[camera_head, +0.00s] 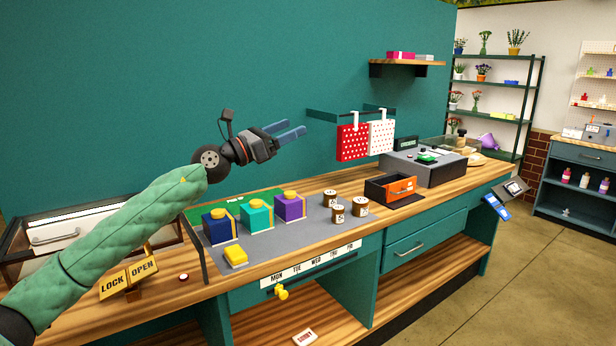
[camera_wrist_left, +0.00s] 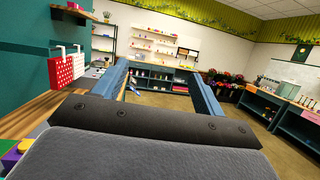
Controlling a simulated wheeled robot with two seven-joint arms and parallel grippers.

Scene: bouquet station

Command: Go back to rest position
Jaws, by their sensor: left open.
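My left gripper (camera_head: 290,133) is raised above the wooden counter in front of the teal wall, with its blue fingers pointing right. It is open and empty, with a clear gap between the fingers in the left wrist view (camera_wrist_left: 158,82). It touches nothing. My green-sleeved left arm reaches up from the lower left corner. My right gripper does not show in either view.
Below the gripper, a grey mat (camera_head: 300,222) holds blue, teal and purple boxes (camera_head: 290,207) and several small jars (camera_head: 338,213). Red and white dotted bags (camera_head: 353,142) hang to the right. An open black drawer box (camera_head: 390,188) stands farther right.

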